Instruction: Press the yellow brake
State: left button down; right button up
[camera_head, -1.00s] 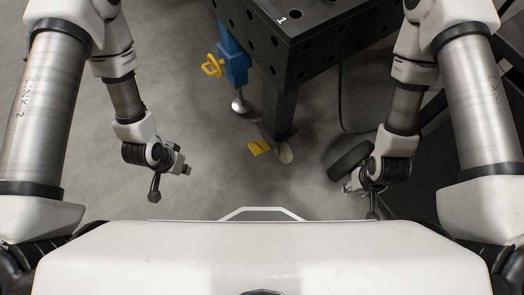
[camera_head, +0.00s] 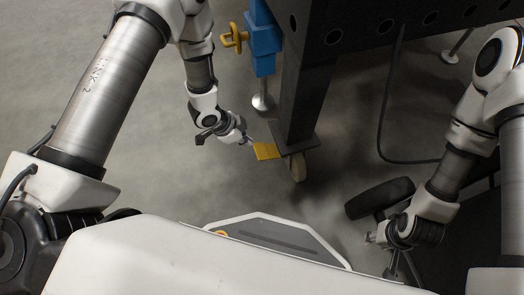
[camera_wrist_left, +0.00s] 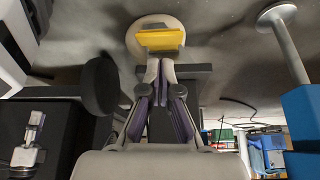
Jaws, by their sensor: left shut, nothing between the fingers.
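The yellow brake (camera_head: 265,151) is a flat pedal beside the caster wheel (camera_head: 297,167), at the foot of the black table leg (camera_head: 303,95). In the left wrist view the brake (camera_wrist_left: 160,39) shows just beyond my fingertips, in front of the pale wheel (camera_wrist_left: 143,22). My left gripper (camera_head: 249,141) is shut and empty, with its tips close to the brake's left edge; I cannot tell if they touch. My right gripper (camera_head: 371,237) is at lower right, away from the brake, and too small to read.
A blue support (camera_head: 263,45) with a yellow handle (camera_head: 234,37) stands left of the table leg, on a round metal foot (camera_head: 262,102). The black table (camera_head: 420,25) overhangs the upper right. A dark cable (camera_head: 384,110) runs to the floor. The floor left of the brake is clear.

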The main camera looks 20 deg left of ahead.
aim_at(256, 152)
pick_arm(q)
jog(key=b+x, duration=0.5)
jog(key=shift+f, duration=0.4)
jog(key=shift+w+d+f+b, duration=0.15)
jog(key=shift+d+f+b, duration=0.25)
jog(key=shift+f+b, duration=0.1)
notch_tip(256, 152, down, 4)
jog(key=shift+r+b, duration=0.15)
jog(key=shift+b, duration=0.8)
jog(key=shift+r, duration=0.2)
jog(key=a+p, duration=0.1)
jog(key=s+a+r+p, duration=0.1)
jog(key=shift+s+a, duration=0.2)
jog(key=shift+a, duration=0.15)
